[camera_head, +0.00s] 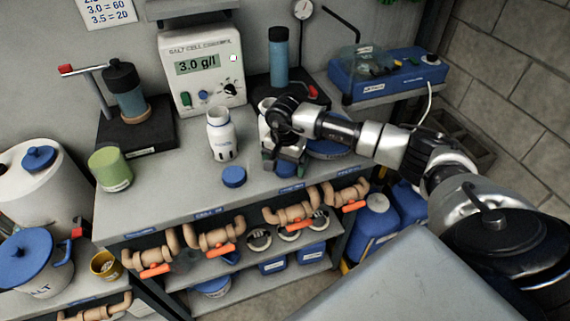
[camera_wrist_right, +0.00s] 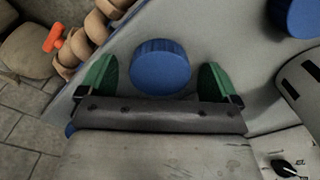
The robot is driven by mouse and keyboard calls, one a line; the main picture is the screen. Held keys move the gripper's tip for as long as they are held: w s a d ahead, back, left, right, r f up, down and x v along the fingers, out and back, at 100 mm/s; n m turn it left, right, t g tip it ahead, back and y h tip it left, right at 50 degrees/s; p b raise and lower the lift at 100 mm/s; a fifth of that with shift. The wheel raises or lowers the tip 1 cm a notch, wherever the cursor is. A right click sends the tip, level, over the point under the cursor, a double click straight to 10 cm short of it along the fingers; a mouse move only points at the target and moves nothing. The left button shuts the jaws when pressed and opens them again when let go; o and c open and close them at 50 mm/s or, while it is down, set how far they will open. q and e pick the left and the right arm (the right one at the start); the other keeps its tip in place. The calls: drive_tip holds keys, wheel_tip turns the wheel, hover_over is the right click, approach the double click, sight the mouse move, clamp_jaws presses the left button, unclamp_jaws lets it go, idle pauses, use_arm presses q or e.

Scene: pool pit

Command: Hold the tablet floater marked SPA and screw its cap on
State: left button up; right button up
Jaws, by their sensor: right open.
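A white bottle-shaped floater (camera_head: 222,138), uncapped, stands upright on the grey bench; I cannot read its dark lettering. Part of a white body (camera_wrist_right: 303,82) shows at the right edge of the wrist view. My right gripper (camera_head: 285,164) points down over a blue cap (camera_head: 285,170) near the bench's front edge. In the wrist view this cap (camera_wrist_right: 160,66) lies between the spread green fingers, with a gap on each side. A second blue cap (camera_head: 233,177) lies on the bench before the floater. White shapes behind my gripper are partly hidden. My left gripper is out of view.
The salt cell controller (camera_head: 203,72) stands behind the floater. Pipe fittings with orange handles (camera_head: 222,250) line the front below.

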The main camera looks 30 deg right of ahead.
sight(285, 164)
drive_tip(key=shift+c, duration=0.3)
drive_tip(key=c, duration=0.9)
drive_tip(key=shift+r, duration=0.1)
drive_tip(key=shift+r, duration=0.5)
wheel_tip(285, 164, up, 3)
drive_tip(key=shift+w+f+b, duration=0.1)
drive_tip(key=shift+f+b, duration=0.05)
drive_tip(key=shift+b, duration=0.6)
drive_tip(key=s+d+r+b, duration=0.1)
drive_tip(key=s+r, duration=0.1)
drive_tip(key=s, duration=0.1)
drive_tip(key=s+d+r, duration=0.2)
drive_tip(key=s+r, duration=0.1)
drive_tip(key=s, duration=0.1)
drive_tip(key=s+d+r+b, duration=0.1)
drive_tip(key=s+d+r, duration=0.1)
drive_tip(key=s, duration=0.2)
drive_tip(key=shift+r+b, duration=0.15)
drive_tip(key=shift+b, duration=0.15)
drive_tip(key=shift+w+a, duration=0.1)
